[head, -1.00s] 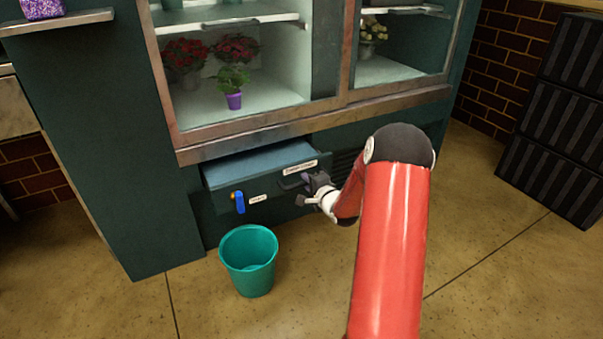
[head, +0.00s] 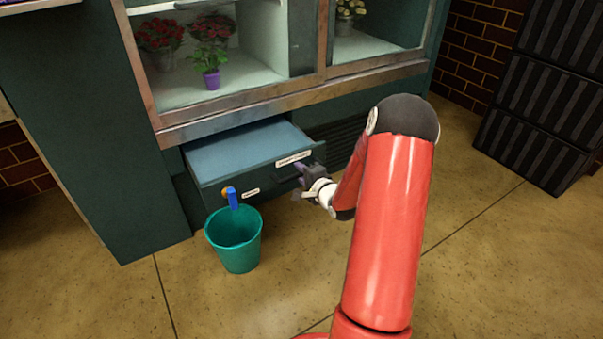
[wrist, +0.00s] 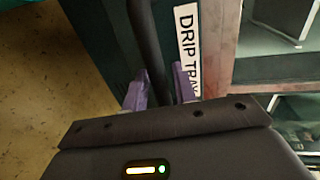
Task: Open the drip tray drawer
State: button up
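The drip tray drawer (head: 240,154) sticks out of the dark green cabinet below the display case, partly open, with its bluish top surface showing. Its front carries a white label, which reads "DRIP TRAY" in the wrist view (wrist: 188,52), and a dark bar handle (wrist: 148,45). My gripper (head: 300,178) is at the right part of the drawer front. The exact contact is partly hidden by the gripper body.
A teal bucket (head: 234,242) stands on the floor under the drawer's left front, below a blue-handled valve (head: 233,199). Dark stacked crates (head: 540,95) stand at the right. Potted flowers (head: 211,62) sit inside the case. The floor right of the bucket is clear.

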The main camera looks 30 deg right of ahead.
jog(key=shift+o, duration=0.7)
jog(key=shift+s+r, duration=0.1)
jog(key=shift+s, duration=0.25)
jog(key=p+v, duration=0.1)
jog(key=v, duration=0.6)
jog(key=shift+r, duration=0.1)
jog(key=s+a+r+n+g+h+p, duration=0.25)
jog(key=a+r+n, duration=0.2)
jog(key=r, duration=0.35)
jog(key=s+a+r+n+g+h+p, duration=0.1)
jog(key=a+r+n+g+p, duration=0.25)
jog(key=r, duration=0.55)
jog(key=s+a+r+n+g+y, duration=0.1)
jog(key=s+a+r+n, duration=0.2)
jog(key=s, duration=0.4)
jog(key=s+a+r+n+g+y+p, duration=0.1)
jog(key=s+a+r+n, duration=0.2)
jog(key=s+a, duration=0.3)
jog(key=s+a+r+n+g+y+p, duration=0.1)
jog(key=s+a+r+n+g, duration=0.1)
jog(key=s, duration=0.6)
jog(key=a+r+n, duration=0.1)
jog(key=a+r, duration=0.1)
jog(key=a, duration=0.1)
jog(key=shift+s+n, duration=0.3)
